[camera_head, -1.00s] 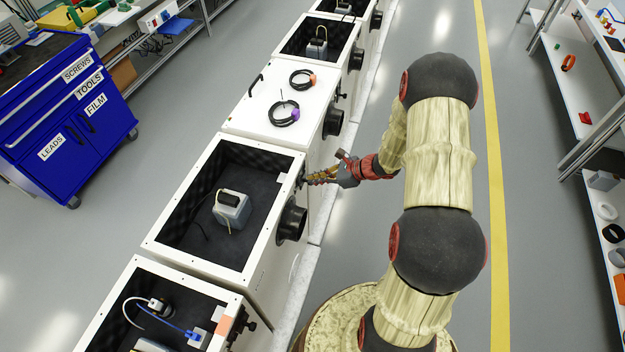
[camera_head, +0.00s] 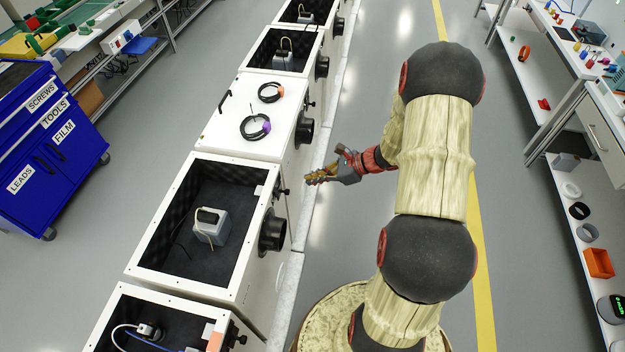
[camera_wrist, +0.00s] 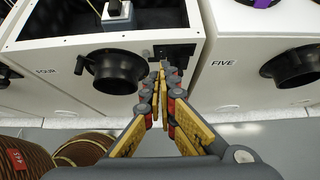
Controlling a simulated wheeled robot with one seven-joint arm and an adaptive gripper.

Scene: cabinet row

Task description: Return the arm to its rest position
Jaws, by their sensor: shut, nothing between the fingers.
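My gripper (camera_head: 322,178) is shut and empty in the head view. It hangs at the end of my bent arm, over the floor just right of the cabinet row, with a small gap to the nearest open cabinet (camera_head: 150,262). In the wrist view my gripper (camera_wrist: 163,72) points toward the cabinet fronts, its yellow-padded fingers together. Behind the fingertips are the cabinet marked FOUR (camera_wrist: 45,45) and the cabinet marked FIVE (camera_wrist: 225,85).
Black round ports (camera_head: 272,232) stick out from the cabinet fronts. A closed white lid with coiled cables (camera_head: 256,127) lies beyond. A blue tool cart (camera_head: 60,150) stands left. Shelving (camera_head: 590,140) stands right, past a yellow floor line (camera_head: 484,300). The aisle floor between is clear.

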